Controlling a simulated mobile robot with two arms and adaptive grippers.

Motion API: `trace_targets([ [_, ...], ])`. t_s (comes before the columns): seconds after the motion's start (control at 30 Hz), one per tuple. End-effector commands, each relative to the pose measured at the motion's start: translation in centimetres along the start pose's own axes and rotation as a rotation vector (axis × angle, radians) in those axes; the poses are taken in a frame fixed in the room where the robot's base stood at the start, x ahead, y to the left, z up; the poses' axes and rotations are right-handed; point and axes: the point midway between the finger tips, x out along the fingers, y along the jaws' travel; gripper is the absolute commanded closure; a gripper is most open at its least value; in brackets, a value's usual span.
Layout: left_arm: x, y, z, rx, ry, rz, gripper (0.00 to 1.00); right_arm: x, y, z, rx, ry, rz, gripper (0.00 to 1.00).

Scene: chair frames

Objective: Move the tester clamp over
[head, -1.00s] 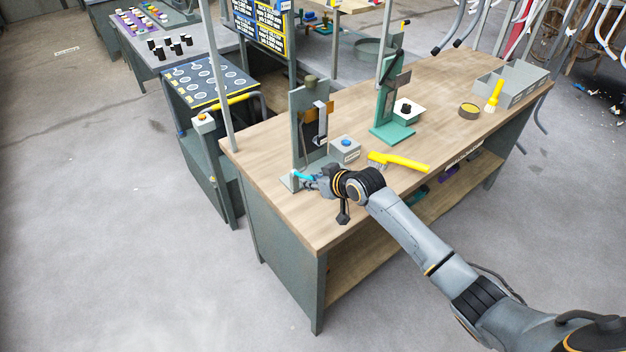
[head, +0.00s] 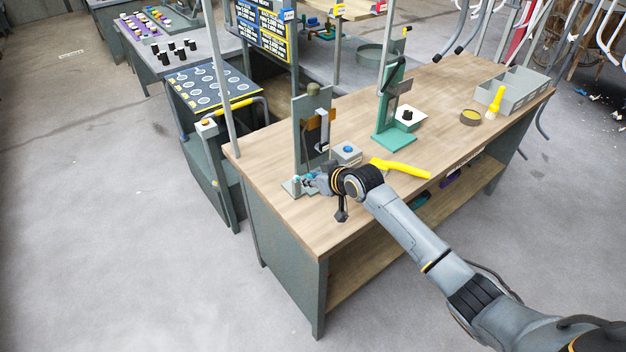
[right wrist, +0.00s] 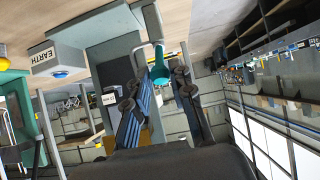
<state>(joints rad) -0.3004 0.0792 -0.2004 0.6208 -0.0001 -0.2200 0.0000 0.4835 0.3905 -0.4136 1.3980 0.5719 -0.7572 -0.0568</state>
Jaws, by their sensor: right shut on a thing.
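The tester is a grey upright stand (head: 299,132) with an orange-brown part, at the near left of the wooden bench. Its clamp has a teal handle (head: 308,178) low at the stand's base, partly hidden by my gripper. In the right wrist view the teal handle (right wrist: 160,66) lies between my two fingers, on a pale grey arm. My right gripper (head: 311,181) is shut on this handle; it also shows in the right wrist view (right wrist: 156,88). My left gripper is not in view.
A grey box with a blue button (head: 346,152) stands right beside the stand; the wrist view reads EARTH on it (right wrist: 52,58). A green press (head: 393,135) stands behind. The bench's front left corner is clear.

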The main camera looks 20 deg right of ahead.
Motion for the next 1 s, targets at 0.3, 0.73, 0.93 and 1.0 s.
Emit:
trace_targets([
  [0.3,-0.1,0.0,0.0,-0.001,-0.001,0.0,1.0,0.0,0.1,-1.0,-0.001,0.009,0.002,0.95],
  [0.73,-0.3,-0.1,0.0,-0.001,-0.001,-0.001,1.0,0.5,0.1,-2.8,-0.001,0.009,0.002,0.95],
  [0.93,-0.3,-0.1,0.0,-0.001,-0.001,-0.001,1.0,0.5,0.1,-2.8,-0.001,0.008,0.002,0.95],
  [1.0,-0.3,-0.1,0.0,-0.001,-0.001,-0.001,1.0,0.6,0.1,-3.0,-0.001,0.008,0.002,0.95],
])
